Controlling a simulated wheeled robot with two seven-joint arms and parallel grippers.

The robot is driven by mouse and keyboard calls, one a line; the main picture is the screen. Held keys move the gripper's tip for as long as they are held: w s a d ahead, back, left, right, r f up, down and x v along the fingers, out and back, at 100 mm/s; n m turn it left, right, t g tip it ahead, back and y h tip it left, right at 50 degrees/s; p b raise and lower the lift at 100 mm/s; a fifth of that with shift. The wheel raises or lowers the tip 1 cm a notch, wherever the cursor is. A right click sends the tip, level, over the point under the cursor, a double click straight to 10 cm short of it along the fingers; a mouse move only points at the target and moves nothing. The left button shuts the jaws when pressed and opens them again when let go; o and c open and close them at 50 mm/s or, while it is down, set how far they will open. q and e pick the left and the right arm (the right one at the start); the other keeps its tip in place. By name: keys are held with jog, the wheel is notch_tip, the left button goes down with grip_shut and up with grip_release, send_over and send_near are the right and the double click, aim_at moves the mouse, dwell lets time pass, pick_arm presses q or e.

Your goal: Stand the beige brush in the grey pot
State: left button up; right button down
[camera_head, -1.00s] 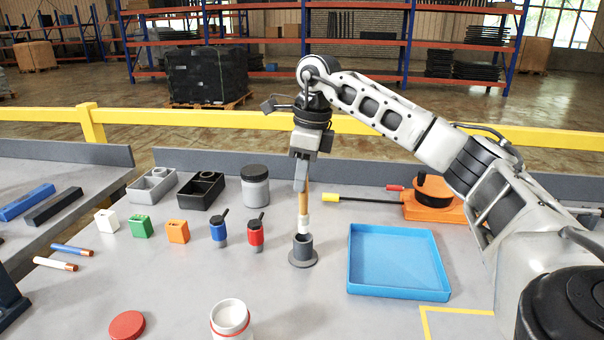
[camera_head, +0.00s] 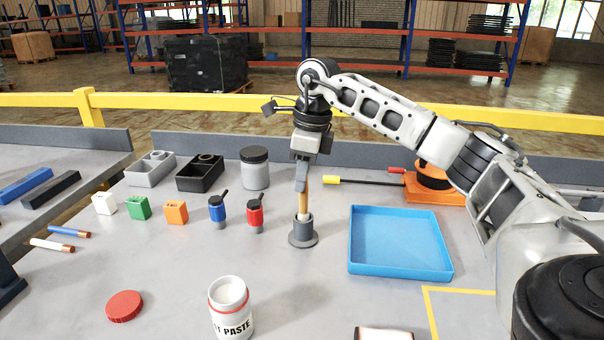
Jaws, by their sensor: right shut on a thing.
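The grey pot (camera_head: 303,233), a narrow cup on a round flange, stands on the table near the middle of the head view. The beige brush (camera_head: 304,201) is upright, with its lower end inside the pot's mouth. My right gripper (camera_head: 302,184) points down right above the pot, shut on the upper part of the brush handle. My left gripper is not in view.
A blue tray (camera_head: 398,268) lies to the right of the pot. Blue (camera_head: 217,210) and red (camera_head: 255,214) small pots with dark handles stand to its left. A white paste jar (camera_head: 231,308) stands in front. A grey jar (camera_head: 255,170) stands behind.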

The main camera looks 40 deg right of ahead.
jog(key=c, duration=1.3)
grip_release()
jog(key=shift+o, duration=0.2)
pick_arm(q)
jog(key=p, duration=0.2)
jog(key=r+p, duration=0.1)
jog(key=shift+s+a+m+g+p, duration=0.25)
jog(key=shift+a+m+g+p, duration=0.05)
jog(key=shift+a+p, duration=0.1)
pick_arm(e)
notch_tip(320, 180, up, 16)
jog(key=s+d, duration=0.1)
jog(key=shift+s+d, duration=0.3)
jog(key=shift+s, duration=0.1)
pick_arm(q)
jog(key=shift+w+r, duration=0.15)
pick_arm(e)
jog(key=shift+f, duration=0.15)
